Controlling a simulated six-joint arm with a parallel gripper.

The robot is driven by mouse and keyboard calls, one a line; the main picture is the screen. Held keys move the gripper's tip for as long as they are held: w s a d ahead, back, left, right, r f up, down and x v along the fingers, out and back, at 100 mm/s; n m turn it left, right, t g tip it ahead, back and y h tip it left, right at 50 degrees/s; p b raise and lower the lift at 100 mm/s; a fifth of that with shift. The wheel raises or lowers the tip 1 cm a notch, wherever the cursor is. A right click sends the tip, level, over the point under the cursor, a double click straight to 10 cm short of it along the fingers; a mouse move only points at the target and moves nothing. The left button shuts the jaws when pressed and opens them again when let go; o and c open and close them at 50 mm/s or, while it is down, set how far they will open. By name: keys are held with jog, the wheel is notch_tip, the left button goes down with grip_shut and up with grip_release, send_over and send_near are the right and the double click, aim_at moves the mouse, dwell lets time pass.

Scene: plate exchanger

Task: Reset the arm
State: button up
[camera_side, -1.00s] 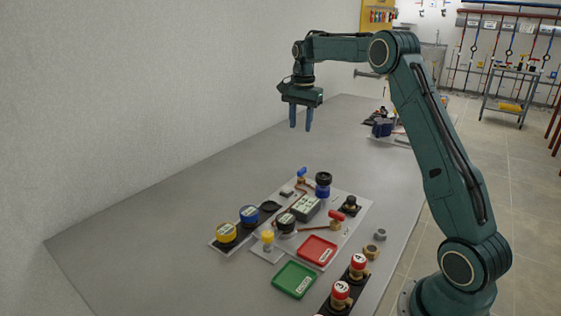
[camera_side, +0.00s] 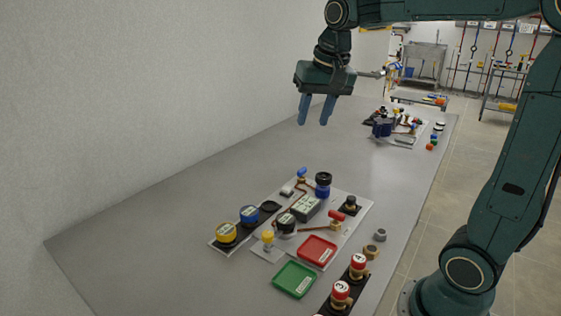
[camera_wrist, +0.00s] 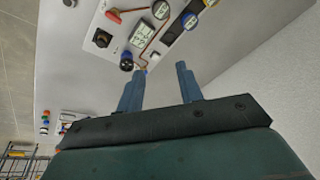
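My gripper (camera_side: 316,110) is raised well above the grey table, near the wall and beyond the exchanger board. Its two blue fingers point down and stand apart with nothing between them. In the wrist view my gripper (camera_wrist: 160,88) also shows its fingers spread and empty. The exchanger board (camera_side: 347,229) lies on the table below and nearer the side camera, with a plate exchanger block (camera_side: 306,207), gauges, a red-handled valve (camera_side: 336,216) and a blue-capped part (camera_side: 323,186) on it. In the wrist view the board (camera_wrist: 120,38) is at the top.
A red tray (camera_side: 317,251) and a green tray (camera_side: 295,279) lie at the front. Red-capped parts (camera_side: 358,262) stand at the right edge, near brass and grey nuts (camera_side: 379,235). A second setup (camera_side: 383,127) sits at the far end. The middle of the table is clear.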

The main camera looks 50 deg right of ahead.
jog(key=s+a+f+n+t, duration=0.1)
jog(key=s+a+f+n, duration=0.2)
jog(key=s, duration=0.5)
jog(key=s+a+f+n+t, duration=0.1)
jog(key=s+a+f+n, duration=0.2)
jog(key=s, duration=0.6)
jog(key=shift+a+n+y, duration=0.4)
jog(key=shift+a+n, duration=0.5)
jog(key=shift+a, duration=0.15)
